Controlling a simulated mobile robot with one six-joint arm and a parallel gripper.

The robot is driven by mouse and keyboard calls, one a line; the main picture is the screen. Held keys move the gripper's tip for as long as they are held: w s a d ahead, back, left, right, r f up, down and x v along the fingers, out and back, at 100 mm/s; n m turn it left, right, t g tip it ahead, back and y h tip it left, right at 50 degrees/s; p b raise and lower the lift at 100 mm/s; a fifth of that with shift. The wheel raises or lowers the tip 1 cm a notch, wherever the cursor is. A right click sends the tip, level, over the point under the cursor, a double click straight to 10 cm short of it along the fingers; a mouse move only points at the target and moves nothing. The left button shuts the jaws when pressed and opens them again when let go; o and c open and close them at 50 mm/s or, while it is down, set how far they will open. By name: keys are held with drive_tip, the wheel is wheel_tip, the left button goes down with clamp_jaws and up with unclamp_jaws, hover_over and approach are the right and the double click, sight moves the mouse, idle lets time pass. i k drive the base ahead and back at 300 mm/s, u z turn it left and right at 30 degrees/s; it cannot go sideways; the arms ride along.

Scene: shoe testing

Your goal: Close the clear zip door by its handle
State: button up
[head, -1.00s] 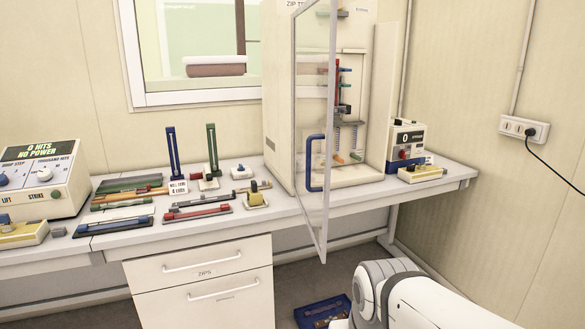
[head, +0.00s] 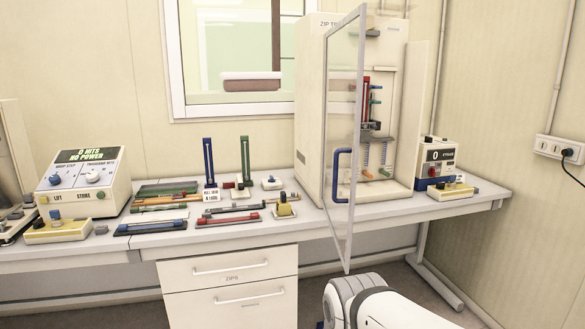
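The clear zip door (head: 345,115) stands swung open toward me from the left side of the cream zip tester cabinet (head: 312,120). Its blue handle (head: 338,176) is a C-shaped bar on the lower part of the door. Inside the cabinet, the test rig (head: 371,115) with red, blue and green parts is exposed. A white link of my arm shows at the bottom right, below the bench. My gripper is outside the view.
The bench (head: 320,225) holds several zip samples left of the cabinet and a hit counter box (head: 85,180) at the far left. A small counter (head: 434,162) stands right of the cabinet. The door juts past the bench's front edge. Drawers (head: 230,295) are below.

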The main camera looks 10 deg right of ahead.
sight(370, 17)
drive_tip(key=z, duration=0.05)
drive_tip(key=i, duration=0.85)
drive_tip(key=u, duration=0.05)
